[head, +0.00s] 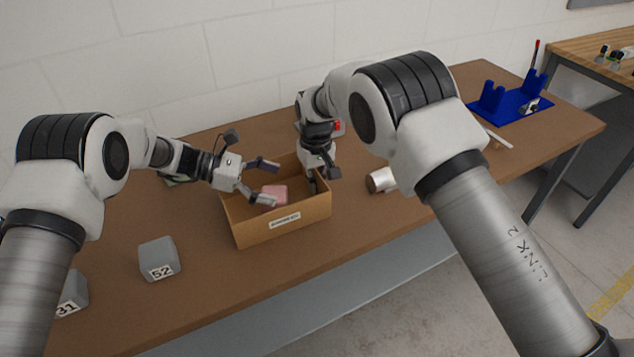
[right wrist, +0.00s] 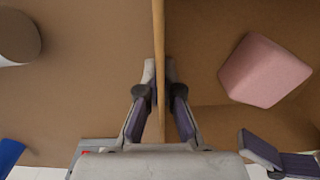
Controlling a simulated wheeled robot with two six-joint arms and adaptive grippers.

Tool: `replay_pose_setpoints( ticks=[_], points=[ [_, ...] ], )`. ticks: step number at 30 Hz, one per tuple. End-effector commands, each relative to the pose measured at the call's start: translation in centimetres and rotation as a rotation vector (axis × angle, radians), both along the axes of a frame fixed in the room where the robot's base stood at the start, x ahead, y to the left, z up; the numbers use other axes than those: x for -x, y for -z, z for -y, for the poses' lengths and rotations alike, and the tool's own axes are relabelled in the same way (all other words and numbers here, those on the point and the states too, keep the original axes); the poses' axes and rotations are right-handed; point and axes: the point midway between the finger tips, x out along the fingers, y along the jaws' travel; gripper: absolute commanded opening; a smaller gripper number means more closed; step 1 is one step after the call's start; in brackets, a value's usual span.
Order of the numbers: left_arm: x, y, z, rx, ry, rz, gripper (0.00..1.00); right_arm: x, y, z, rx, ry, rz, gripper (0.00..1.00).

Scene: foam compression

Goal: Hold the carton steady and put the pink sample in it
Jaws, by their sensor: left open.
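The open brown carton (head: 255,232) stands on the table, with a label on its front wall. The pink sample (head: 278,192) lies inside it; in the right wrist view the pink sample (right wrist: 264,70) rests on the carton floor, clear of the fingers. My left gripper (head: 268,181) is open, its fingers over the carton's left part, close to the sample and not closed on it. My right gripper (right wrist: 160,75) straddles the carton's right wall (right wrist: 158,30), one finger on each side, closed against it. One left finger (right wrist: 275,155) shows at lower right.
A grey block marked 52 (head: 159,259) and another marked 31 (head: 73,292) sit at the left front. A metallic cylinder (head: 381,180) is right of the carton. A blue stand (head: 510,105) is at the far right. The table front before the carton is clear.

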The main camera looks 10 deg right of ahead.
Motion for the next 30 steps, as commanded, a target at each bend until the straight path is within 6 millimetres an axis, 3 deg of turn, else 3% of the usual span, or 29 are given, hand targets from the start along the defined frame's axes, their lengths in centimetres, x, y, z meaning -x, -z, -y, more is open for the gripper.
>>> replay_pose_setpoints(
  ticks=[2,9,15,27,30],
  points=[
    [0.2,0.6,-1.3,-0.006,-0.005,-0.016,0.91,0.0,0.3,0.3,0.004,0.000,-0.002,0.00],
    [-0.6,-2.2,-6.6,-0.002,-0.009,-0.005,0.91,0.0,0.3,0.4,0.004,0.001,-0.003,0.00],
    [-1.0,-4.3,-10.0,-0.002,-0.006,0.003,0.91,0.1,0.3,0.3,0.003,0.000,-0.004,0.00],
    [-1.1,-4.9,-10.8,-0.001,-0.002,0.005,0.91,0.1,0.2,0.2,0.002,0.000,-0.004,0.00],
    [-1.1,-4.9,-10.8,-0.001,-0.002,0.005,0.91,0.1,0.2,0.2,0.002,0.000,-0.003,0.35]
  ],
)
